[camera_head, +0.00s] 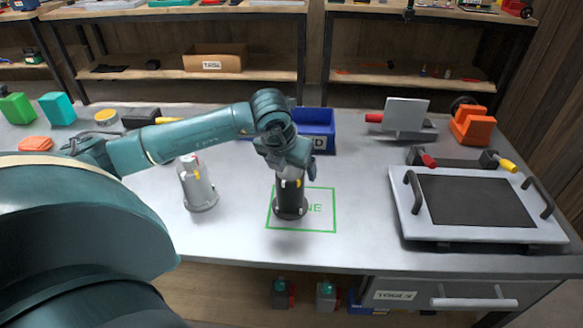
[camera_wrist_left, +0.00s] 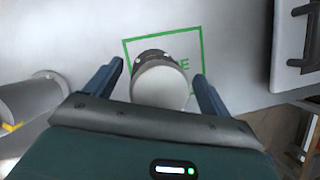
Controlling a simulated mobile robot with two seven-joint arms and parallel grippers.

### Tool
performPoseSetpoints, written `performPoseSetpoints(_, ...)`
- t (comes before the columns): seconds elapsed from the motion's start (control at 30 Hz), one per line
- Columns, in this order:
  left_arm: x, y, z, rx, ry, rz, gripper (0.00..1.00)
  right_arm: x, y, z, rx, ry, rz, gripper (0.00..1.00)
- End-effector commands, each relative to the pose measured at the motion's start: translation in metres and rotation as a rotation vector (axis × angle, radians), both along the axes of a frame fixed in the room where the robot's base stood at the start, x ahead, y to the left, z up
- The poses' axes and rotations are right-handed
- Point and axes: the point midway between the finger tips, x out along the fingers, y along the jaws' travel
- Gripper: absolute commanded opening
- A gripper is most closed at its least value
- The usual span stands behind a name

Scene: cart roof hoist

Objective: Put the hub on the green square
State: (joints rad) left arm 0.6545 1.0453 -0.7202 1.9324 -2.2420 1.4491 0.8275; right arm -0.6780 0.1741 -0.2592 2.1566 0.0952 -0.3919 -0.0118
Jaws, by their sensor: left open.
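A dark cylindrical hub (camera_head: 291,201) with a wide flanged base stands upright in the left part of the green square (camera_head: 335,210), which is outlined on the grey bench. My left gripper (camera_head: 290,180) is directly above it, open, with its fingers around the hub's upper part. In the left wrist view, the hub (camera_wrist_left: 160,86) shows a pale round top between the two spread fingers (camera_wrist_left: 160,85), with gaps on both sides. The green outline (camera_wrist_left: 162,36) shows behind it, its near part hidden. My right gripper is not in view.
A similar grey flanged cylinder (camera_head: 198,188) stands left of the square. A blue bin (camera_head: 316,130) is behind it. A framed dark panel with handles (camera_head: 475,200) lies at the right. The bench between square and panel is clear.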

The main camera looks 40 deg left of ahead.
Motion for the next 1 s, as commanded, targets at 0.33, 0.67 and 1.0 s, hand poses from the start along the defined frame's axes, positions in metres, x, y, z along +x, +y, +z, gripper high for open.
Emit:
performPoseSetpoints(0.33, -0.027, -0.004, 0.069, 0.002, -0.005, -0.003, 0.82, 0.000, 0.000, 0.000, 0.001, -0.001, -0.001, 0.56)
performPoseSetpoints(0.67, -0.041, -0.006, 0.099, 0.002, -0.001, -0.001, 0.82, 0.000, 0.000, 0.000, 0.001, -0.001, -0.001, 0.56)
performPoseSetpoints(1.0, -0.073, -0.122, 0.049, -0.431, 0.133, -0.284, 0.82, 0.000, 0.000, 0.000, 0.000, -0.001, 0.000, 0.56)
